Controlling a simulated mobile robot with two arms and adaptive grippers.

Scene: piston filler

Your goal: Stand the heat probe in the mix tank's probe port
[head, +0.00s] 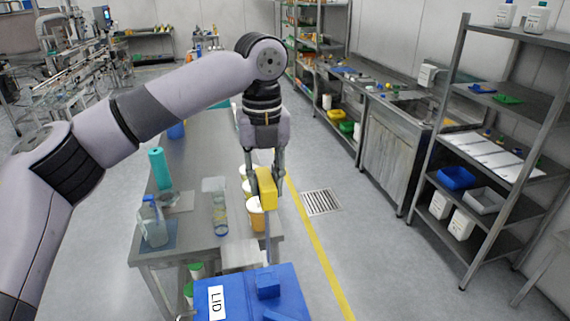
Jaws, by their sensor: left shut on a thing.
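My left gripper (265,178) points down and is shut on the yellow handle of the heat probe (267,193). A thin grey shaft hangs below the handle, roughly upright. The probe is held above and behind a blue lid (245,302) with a white label reading LID, at the bottom of the head view. A raised blue block (268,286) stands on the lid. Whether this lid belongs to the mix tank cannot be told. The probe port cannot be made out, and the shaft's lower end is hard to see against the lid. My right gripper is out of view.
A steel table (205,250) holds a spray bottle (152,222), a teal cylinder (159,168), a clear container (216,205) and several white-and-orange tubs (256,216). A steel shelf (484,150) stands at right. The floor by the yellow line is clear.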

